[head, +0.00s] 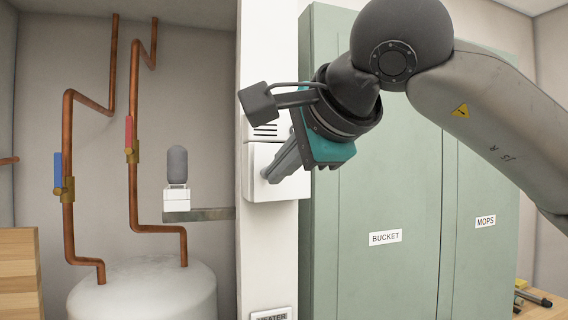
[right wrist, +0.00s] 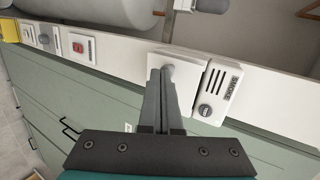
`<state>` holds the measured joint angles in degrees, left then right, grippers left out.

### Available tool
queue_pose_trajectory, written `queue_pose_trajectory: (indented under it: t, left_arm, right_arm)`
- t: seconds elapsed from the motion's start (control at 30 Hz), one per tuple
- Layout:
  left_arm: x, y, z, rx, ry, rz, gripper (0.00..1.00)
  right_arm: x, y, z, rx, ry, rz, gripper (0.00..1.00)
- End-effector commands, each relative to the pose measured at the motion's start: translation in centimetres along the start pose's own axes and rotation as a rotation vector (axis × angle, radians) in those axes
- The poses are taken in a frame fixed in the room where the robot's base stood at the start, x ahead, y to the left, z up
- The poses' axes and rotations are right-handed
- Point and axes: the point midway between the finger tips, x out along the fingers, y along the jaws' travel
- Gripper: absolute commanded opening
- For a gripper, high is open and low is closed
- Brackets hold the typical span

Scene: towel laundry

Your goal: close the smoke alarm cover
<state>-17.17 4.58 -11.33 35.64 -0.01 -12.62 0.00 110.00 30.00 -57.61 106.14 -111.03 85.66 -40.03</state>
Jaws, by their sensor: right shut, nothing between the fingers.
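The smoke alarm is a white box on the narrow white wall strip, partly behind my right arm in the head view (head: 265,131). In the right wrist view (right wrist: 219,92) it shows a black SMOKE label, slots and a round grey button. A white square panel (right wrist: 186,62), which looks like its cover swung open, sits beside the box; in the head view (head: 258,157) it is below the slots. Contact cannot be told. My left gripper is out of view.
Green cabinets (head: 390,190) labelled BUCKET and MOPS stand right of the strip. Copper pipes (head: 134,180), a white tank (head: 145,290) and a small shelf (head: 212,214) are in the recess at left. More wall fittings, including a red switch (right wrist: 80,47), line the strip.

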Motion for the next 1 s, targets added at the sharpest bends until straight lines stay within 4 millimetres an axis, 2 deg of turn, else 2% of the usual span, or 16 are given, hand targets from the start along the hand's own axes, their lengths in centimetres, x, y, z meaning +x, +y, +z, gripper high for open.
queue_pose_trajectory:
  t: [0.17, 0.53, 1.0]
  left_arm:
    - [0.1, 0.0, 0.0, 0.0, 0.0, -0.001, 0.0]
    - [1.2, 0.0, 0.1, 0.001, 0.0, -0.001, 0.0]
    - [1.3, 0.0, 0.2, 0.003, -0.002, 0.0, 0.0]
  right_arm:
    - [0.1, 0.0, 0.1, 0.003, 0.005, 0.0, 0.0]
    - [1.7, -0.8, 1.1, 0.05, 0.099, -0.001, 0.0]
    - [1.7, -0.8, 1.0, 0.05, 0.098, 0.0, 0.0]
